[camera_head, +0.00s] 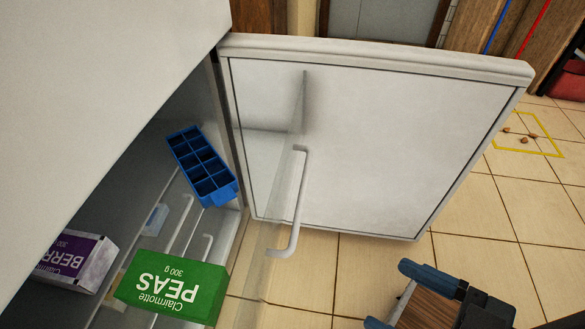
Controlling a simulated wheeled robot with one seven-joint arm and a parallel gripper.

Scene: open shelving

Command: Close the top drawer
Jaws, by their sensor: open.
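The top drawer (262,270) is a clear drawer pulled out of a white freezer cabinet. Its see-through front panel carries a pale upright bar handle (298,200). The panel stands in front of the open freezer door's inner face, apart from the cabinet opening. My gripper (395,299) is at the lower right, with blue fingertips spread apart. It is to the right of and below the handle in the picture and does not appear to touch it. Nothing is clearly held. The drawer's lower part is cut off by the picture edge.
The white freezer door (400,150) hangs wide open across the upper middle. A green peas box (172,288), a purple-and-white berry box (78,263) and a blue ice-cube tray (203,165) show at the left. Tiled floor (485,215) is free at the right.

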